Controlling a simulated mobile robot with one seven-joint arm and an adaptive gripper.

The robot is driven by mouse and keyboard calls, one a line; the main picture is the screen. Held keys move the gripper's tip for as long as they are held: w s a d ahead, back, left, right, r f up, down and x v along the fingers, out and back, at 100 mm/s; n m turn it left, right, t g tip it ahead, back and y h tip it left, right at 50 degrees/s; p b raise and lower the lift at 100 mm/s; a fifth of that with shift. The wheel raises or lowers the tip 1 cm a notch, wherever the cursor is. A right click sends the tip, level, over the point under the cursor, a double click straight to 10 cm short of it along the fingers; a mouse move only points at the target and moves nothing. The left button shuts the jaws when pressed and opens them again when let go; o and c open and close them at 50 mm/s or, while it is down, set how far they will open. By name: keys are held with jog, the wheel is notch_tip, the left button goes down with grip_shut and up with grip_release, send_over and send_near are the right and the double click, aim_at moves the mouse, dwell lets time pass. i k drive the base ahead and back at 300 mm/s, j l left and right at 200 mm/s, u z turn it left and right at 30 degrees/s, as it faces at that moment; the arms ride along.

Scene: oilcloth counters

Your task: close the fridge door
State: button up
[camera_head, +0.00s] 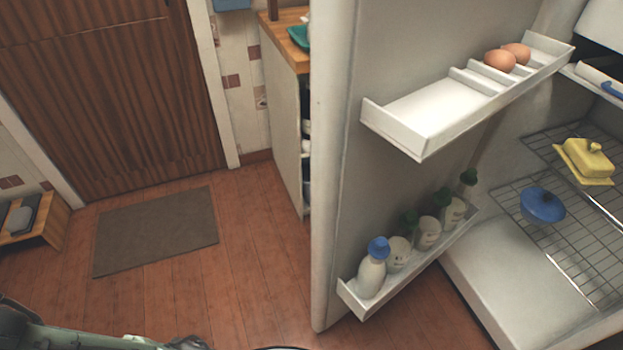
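The fridge door (345,190) stands wide open in the middle of the view, its inner face turned to the right. Its upper shelf (425,120) holds two brown eggs (508,57). Its lower shelf (352,298) holds a blue-capped white bottle (372,270) and several green-capped bottles (427,232). Part of my arm shows at the lower left, apart from the door in the picture. My gripper's fingers cannot be made out.
A brown wooden door (110,95) with a grey mat (158,230) before it is at the left. A low wooden stand (38,222) is at the far left. A wood-topped counter (280,45) is behind the fridge door. The floor between is clear.

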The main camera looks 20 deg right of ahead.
aim_at(404, 96)
jog(key=i+j+u, duration=0.3)
jog(key=u, duration=0.15)
jog(key=i+j+u, duration=0.15)
jog(key=i+u, duration=0.3)
jog(key=i+z, duration=0.2)
jog(key=z, duration=0.25)
jog(key=i+j+z, duration=0.15)
jog(key=z, duration=0.3)
jog(key=i+j+z, duration=0.2)
jog(key=z, duration=0.25)
jog(key=i+j+z, duration=0.1)
jog(key=z, duration=0.4)
jog(key=i+j+z, duration=0.15)
jog(key=z, duration=0.3)
jog(key=j+z, duration=0.2)
jog(key=z, duration=0.3)
jog(key=i+j+z, duration=0.15)
jog(key=j+z, duration=0.15)
jog(key=z, duration=0.15)
jog(key=j+z, duration=0.45)
jog(key=k+j+z, duration=0.1)
jog(key=k+j, duration=0.8)
